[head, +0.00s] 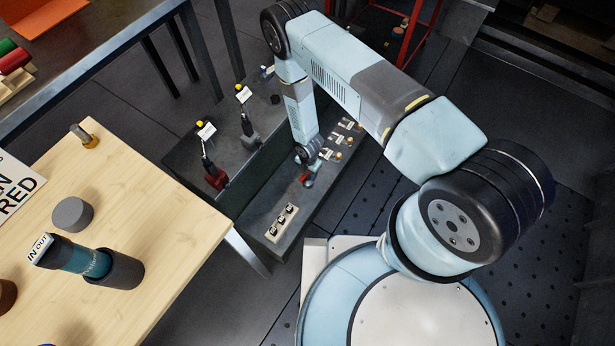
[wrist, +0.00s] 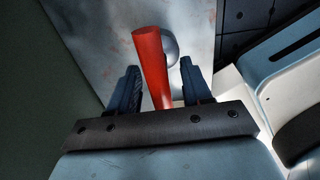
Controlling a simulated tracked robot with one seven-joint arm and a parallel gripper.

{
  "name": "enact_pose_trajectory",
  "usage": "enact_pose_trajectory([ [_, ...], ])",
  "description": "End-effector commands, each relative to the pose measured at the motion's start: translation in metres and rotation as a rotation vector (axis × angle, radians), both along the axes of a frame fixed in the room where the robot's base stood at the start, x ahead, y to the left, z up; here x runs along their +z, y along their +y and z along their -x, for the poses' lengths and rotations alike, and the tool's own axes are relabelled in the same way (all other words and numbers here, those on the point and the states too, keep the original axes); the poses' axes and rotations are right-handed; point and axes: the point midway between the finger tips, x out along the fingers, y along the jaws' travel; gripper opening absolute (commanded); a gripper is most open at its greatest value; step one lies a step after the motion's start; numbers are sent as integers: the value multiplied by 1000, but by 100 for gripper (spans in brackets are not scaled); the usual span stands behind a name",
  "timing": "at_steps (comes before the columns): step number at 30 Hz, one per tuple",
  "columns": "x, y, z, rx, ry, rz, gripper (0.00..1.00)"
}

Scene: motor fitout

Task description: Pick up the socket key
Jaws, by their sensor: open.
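A red bar (wrist: 150,62), which looks like the handle of the socket key, stands up between the fingers of my gripper (wrist: 159,84) in the wrist view. A round grey part (wrist: 170,48) shows beside it. My gripper is open, with a visible gap between the bar and each dark finger. In the head view, my gripper (head: 311,164) is low over the dark bench's lower shelf, and a small red piece (head: 304,178) shows just beside it. The arm and gripper partly hide the key there, and its lower end is not clear.
On the shelf, a pale block with several dark slots (head: 282,222) lies in front and several small labelled parts (head: 343,133) lie behind. A dark raised ledge (head: 232,150) with labelled levers stands left. A wooden table (head: 160,205) is further left.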

Motion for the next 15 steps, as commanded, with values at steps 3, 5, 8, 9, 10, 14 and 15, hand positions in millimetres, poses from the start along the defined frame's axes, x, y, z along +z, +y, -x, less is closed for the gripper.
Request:
enact_pose_trajectory([
  [3, 0, 0, 0, 0, 0, 0, 42],
  [5, 0, 0, 0, 0, 0, 0, 36],
  [8, 0, 0, 0, 0, 0, 0, 27],
  [9, 0, 0, 0, 0, 0, 0, 23],
  [10, 0, 0, 0, 0, 0, 0, 20],
  [14, 0, 0, 0, 0, 0, 0, 8],
  [15, 0, 0, 0, 0, 0, 0, 4],
])
